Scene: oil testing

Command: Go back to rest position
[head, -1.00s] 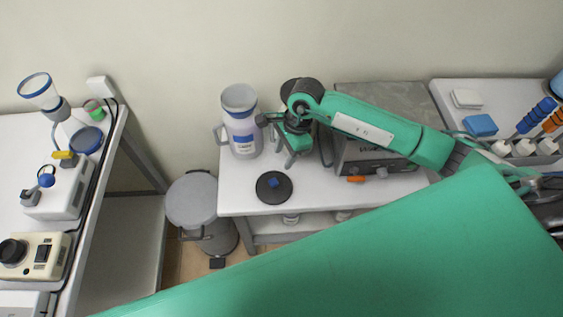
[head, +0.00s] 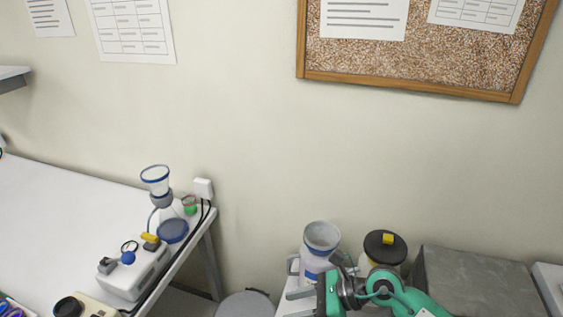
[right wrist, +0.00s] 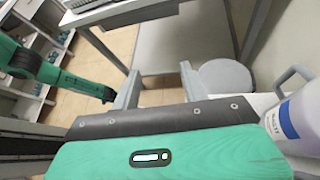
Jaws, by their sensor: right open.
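My right gripper (right wrist: 157,76) is open and empty in the right wrist view, its two grey fingers apart over the floor area. In the head view the right gripper (head: 304,292) is low in the picture, in front of the white jug (head: 321,240); whether they touch is unclear. The jug also shows at the right edge of the right wrist view (right wrist: 290,122). A green arm, probably my left one, enters that view from the left. Its dark end is partly behind a finger, so its jaws cannot be judged. The head view does not show my left gripper.
A dark-lidded container (head: 385,248) with a yellow knob stands right of the jug, beside a grey box (head: 470,285). A round bin (head: 245,304) stands between the benches. The left bench (head: 60,205) holds a funnel flask (head: 160,195) and a white device (head: 135,272).

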